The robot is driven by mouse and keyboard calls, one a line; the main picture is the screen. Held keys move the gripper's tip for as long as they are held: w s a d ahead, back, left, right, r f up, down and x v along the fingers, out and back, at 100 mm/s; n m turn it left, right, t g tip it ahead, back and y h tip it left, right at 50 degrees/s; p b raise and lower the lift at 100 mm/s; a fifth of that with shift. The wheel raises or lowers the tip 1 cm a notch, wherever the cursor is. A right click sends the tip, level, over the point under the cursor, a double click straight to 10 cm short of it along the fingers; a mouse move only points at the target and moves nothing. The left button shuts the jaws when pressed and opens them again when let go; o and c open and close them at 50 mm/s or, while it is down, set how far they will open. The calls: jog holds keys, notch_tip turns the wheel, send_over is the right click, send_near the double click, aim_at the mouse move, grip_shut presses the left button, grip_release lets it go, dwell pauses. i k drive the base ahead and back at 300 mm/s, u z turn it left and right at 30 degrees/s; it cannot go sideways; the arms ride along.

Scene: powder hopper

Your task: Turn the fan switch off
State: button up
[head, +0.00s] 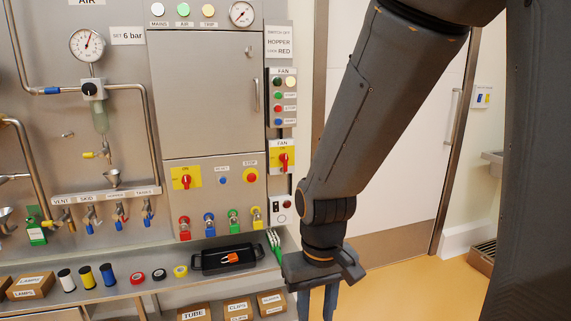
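The fan switch (283,160) is a red rotary handle on a yellow plate under a FAN label, on the narrow panel right of the steel cabinet. Its handle looks roughly upright; the small lettering on the plate is too small to read surely. My gripper (318,304) hangs below and right of the switch, apart from it, with its fingers pointing down. A gap shows between the fingers, and nothing shows in it. The fingertips are cut off by the bottom edge of the picture.
A similar red rotary switch (186,178) on yellow sits on the cabinet, left of the stop button (250,175). Coloured padlocks (209,222) hang below. A black tray (228,259) with a red padlock lies on the shelf. A FAN lamp column (279,98) stands above the switch.

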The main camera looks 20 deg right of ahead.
aim_at(284, 158)
jog(key=u, duration=0.05)
jog(key=k, duration=0.45)
jog(key=z, duration=0.85)
jog(key=i, duration=1.25)
jog(key=u, duration=0.25)
